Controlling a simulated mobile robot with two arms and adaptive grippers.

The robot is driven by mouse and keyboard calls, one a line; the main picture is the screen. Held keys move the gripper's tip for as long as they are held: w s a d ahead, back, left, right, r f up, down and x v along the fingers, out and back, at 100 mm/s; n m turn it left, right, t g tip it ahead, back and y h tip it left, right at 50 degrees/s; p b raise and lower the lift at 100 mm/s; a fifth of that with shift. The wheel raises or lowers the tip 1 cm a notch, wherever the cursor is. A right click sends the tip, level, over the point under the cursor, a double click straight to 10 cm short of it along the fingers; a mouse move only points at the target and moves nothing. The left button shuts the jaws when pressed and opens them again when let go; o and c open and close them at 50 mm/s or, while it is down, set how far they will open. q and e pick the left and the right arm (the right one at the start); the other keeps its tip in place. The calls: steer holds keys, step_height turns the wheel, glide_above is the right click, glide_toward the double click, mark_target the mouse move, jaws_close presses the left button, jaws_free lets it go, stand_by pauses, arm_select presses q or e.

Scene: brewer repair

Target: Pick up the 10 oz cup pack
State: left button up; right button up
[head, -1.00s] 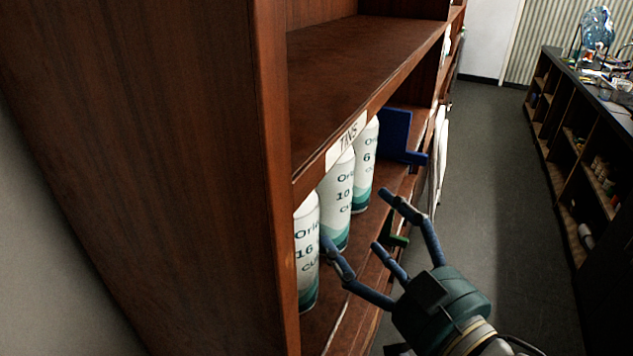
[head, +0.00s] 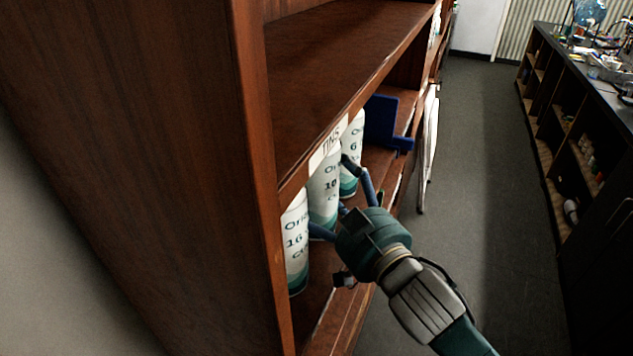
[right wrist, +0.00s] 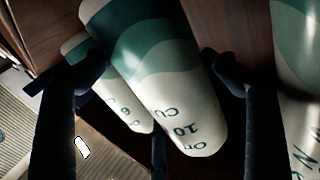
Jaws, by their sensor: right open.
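The 10 oz cup pack (head: 325,184) is a white and teal cylinder standing in the middle of three packs on the shelf under the TINS label. It also shows in the right wrist view (right wrist: 165,75), large and central. My right gripper (head: 338,195) is open around it, with one finger on either side; in the right wrist view its fingers (right wrist: 150,78) flank the pack. I cannot tell whether they touch it. The gripper hides part of the pack's lower right side in the head view. My left gripper is not in view.
The 16 oz pack (head: 295,243) stands close on the near side and the 6 oz pack (head: 354,140) on the far side. A blue bracket-like object (head: 381,122) is farther along the shelf. The floor aisle (head: 470,170) is clear.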

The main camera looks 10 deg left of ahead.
steer(key=c, duration=0.9)
steer(key=shift+r, duration=0.1)
steer(key=shift+c, duration=1.1)
